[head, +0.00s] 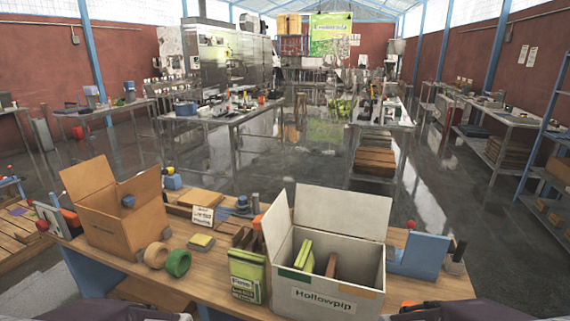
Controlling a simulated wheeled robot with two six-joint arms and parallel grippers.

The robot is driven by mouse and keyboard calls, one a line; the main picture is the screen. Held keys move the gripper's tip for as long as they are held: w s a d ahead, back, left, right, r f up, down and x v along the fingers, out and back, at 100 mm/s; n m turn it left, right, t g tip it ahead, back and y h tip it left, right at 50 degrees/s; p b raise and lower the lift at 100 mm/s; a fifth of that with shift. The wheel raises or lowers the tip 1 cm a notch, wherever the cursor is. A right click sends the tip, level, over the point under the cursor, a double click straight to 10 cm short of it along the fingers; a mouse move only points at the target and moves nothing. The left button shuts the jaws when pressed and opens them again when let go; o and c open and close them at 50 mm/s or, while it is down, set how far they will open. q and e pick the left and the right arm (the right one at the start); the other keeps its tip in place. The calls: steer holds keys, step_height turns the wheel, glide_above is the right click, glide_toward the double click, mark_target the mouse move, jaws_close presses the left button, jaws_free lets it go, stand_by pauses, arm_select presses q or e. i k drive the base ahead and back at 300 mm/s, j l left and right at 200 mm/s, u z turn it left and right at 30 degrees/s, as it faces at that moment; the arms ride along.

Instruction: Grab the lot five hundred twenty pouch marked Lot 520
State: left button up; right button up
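A green and white pouch (247,277) stands upright on the wooden table, just left of the white box; its large word looks like "Fine", and the smaller print cannot be read. A yellow-green packet (306,255) stands inside the open white box (325,301) labelled "Hollowpip". A brown piece (331,265) is beside it in the box. No lot number can be read on any of these. A small white sign (203,216) behind has print too small to read surely. Neither gripper shows; only dark parts, likely my arms, show at the bottom edge.
An open cardboard box (125,220) stands at the left of the table (205,280). Brown tape (156,255) and green tape (178,263) lie beside it. A small yellow block (201,242) lies behind. A blue panel (424,255) stands right of the white box.

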mark_target(248, 270)
steer(key=i+j+z, duration=0.15)
steer(key=j+z, duration=0.25)
steer(key=j, duration=1.45)
steer(key=j+z, duration=0.4)
steer(key=j, duration=1.4)
steer(key=i+l, duration=0.3)
steer(key=i, duration=0.1)
